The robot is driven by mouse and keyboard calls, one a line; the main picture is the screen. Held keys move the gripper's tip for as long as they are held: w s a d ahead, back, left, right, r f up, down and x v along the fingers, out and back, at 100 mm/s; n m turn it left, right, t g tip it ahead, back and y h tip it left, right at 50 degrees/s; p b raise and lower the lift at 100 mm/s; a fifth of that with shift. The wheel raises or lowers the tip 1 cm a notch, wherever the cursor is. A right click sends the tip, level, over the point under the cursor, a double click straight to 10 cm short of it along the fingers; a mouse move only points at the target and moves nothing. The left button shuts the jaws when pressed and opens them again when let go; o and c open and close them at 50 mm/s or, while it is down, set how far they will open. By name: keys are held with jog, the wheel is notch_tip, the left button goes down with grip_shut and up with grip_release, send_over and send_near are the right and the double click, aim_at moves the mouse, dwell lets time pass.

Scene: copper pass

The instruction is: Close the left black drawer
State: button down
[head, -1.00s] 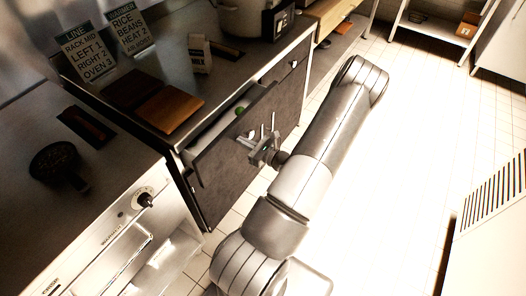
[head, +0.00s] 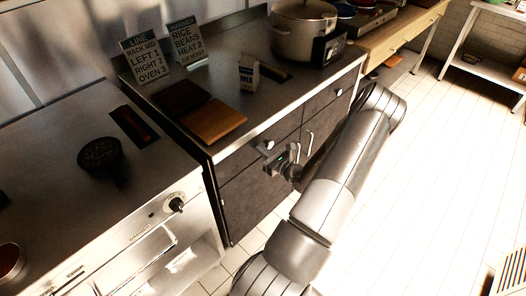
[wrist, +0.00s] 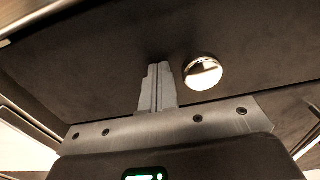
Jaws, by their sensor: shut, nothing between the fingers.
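The left black drawer (head: 238,160) is under the steel counter, and its dark front looks flush, or nearly flush, with the cabinet in the head view. Its round metal knob (head: 268,144) shows beside my gripper (head: 267,154). In the wrist view the drawer front (wrist: 100,65) fills the upper part, with the shiny knob (wrist: 202,73) just right of my gripper (wrist: 157,68). My gripper is shut and empty. The fingertips point at the front, beside the knob and not around it; I cannot tell whether they touch the panel. The drawer's inside is hidden.
The counter above holds wooden boards (head: 213,121), a small carton (head: 250,75), sign cards (head: 146,60) and a large pot (head: 303,30). A steel range (head: 150,240) stands to the left. The tiled floor (head: 430,190) to the right is clear.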

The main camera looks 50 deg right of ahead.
jog(key=shift+w+r, duration=0.1)
jog(key=shift+w, duration=0.3)
jog(key=s, duration=1.4)
jog(key=shift+s, duration=0.4)
jog(key=shift+a, duration=0.1)
